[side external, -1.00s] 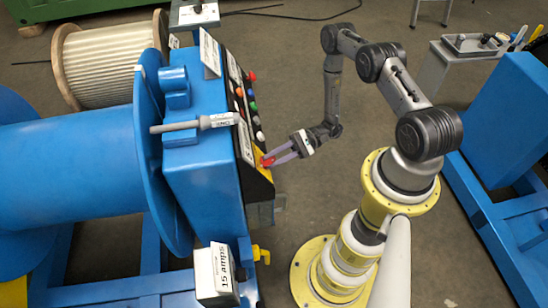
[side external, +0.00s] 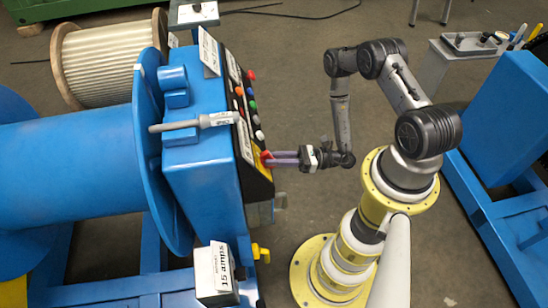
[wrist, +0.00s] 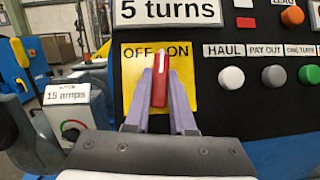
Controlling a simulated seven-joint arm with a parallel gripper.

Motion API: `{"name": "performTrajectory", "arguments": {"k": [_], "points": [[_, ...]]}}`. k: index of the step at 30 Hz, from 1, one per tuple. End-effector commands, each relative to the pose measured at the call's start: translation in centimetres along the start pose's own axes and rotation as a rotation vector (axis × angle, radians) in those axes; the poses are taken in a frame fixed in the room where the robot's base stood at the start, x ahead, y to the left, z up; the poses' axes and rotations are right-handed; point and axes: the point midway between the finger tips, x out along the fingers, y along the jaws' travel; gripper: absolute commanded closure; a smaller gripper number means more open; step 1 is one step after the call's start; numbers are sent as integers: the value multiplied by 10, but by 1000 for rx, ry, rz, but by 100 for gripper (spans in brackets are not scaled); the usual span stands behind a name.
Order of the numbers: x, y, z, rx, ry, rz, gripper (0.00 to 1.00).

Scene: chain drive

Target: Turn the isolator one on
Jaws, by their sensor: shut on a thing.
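The isolator is a red knob (wrist: 161,88) with a white mark at its upper tip. It sits on a yellow plate (wrist: 186,95) lettered OFF at left and ON at right. In the wrist view the knob stands nearly upright, its tip between the two words. My gripper (wrist: 160,80) is shut on the knob, one purple finger on each side. In the side view the knob (side external: 266,159) shows on the blue machine's sloped panel, with my gripper (side external: 274,160) reaching it nearly level from the right. The fingers hide the knob's lower sides.
HAUL (wrist: 231,78), PAY OUT (wrist: 273,75) and ONE TURN (wrist: 308,74) buttons are right of the plate. A "5 turns" label (wrist: 168,10) is above. A "15 amps" box (side external: 217,275) stands below the panel, near a yellow tap (side external: 261,253). Floor between panel and base is clear.

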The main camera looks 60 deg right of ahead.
Motion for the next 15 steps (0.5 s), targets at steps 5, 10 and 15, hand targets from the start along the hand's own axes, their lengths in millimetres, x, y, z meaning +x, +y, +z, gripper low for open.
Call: {"name": "performTrajectory", "arguments": {"k": [5, 10, 15], "points": [[0, 2, -1, 144, 5, -101, 100], [0, 4, -1, 271, 5, -192, 100], [0, 4, 0, 371, 4, -264, 100]]}}
